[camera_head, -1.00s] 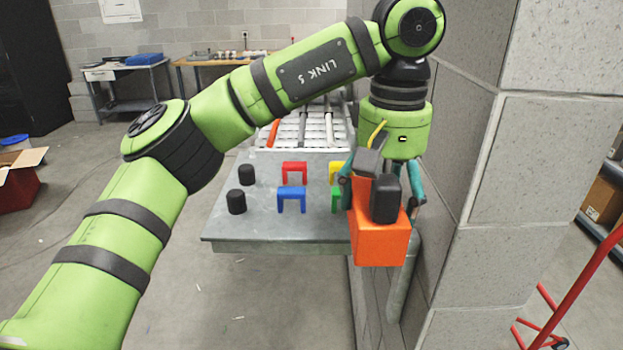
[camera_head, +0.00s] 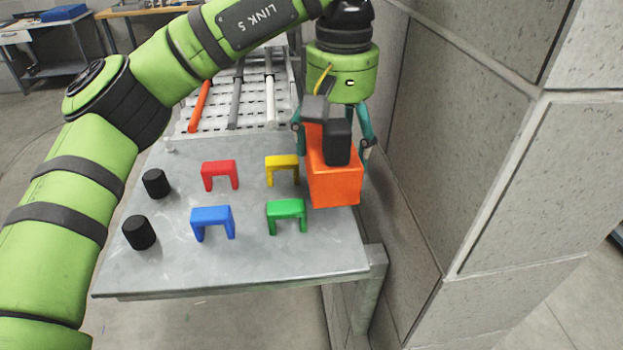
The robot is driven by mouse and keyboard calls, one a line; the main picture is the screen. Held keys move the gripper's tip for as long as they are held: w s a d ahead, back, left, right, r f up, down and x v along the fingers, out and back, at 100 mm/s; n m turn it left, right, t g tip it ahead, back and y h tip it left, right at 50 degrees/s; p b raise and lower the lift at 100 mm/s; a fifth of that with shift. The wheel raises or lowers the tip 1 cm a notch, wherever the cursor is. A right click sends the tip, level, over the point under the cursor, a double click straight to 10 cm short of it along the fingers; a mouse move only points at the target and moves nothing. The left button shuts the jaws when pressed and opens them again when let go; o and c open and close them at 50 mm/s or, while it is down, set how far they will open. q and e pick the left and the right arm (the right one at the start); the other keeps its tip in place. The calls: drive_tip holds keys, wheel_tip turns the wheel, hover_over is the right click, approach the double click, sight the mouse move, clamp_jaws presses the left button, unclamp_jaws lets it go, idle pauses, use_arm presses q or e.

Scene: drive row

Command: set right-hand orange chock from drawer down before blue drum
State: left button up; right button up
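An orange chock (camera_head: 334,187), a blocky orange piece, is gripped by my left gripper (camera_head: 333,145), whose teal fingers lie on either side of it. A black part of the gripper covers some of its upper face. The chock shows over the right edge of a grey metal table (camera_head: 250,262), close to the wall; whether it touches the table I cannot tell. The blue drum and the drawer cannot be made out in this view. My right gripper is not in view.
On the table stand red (camera_head: 220,174), yellow (camera_head: 282,168), blue (camera_head: 212,221) and green (camera_head: 287,215) arches and two black cylinders (camera_head: 139,232). A rack with rods (camera_head: 232,105) lies behind. A grey block wall (camera_head: 470,150) rises close on the right.

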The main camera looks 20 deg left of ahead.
use_arm(q)
wheel_tip(320, 180, down, 3)
drive_tip(key=shift+w, duration=0.1)
drive_tip(key=shift+w+a+f, duration=0.1)
drive_tip(key=shift+w+f, duration=0.05)
drive_tip(key=shift+f, duration=0.2)
wheel_tip(320, 180, down, 3)
drive_tip(key=shift+f+p, duration=0.1)
drive_tip(key=shift+p, duration=0.65)
drive_tip(key=shift+f, duration=0.6)
drive_tip(key=o, duration=1.3)
drive_tip(key=shift+o, duration=0.3)
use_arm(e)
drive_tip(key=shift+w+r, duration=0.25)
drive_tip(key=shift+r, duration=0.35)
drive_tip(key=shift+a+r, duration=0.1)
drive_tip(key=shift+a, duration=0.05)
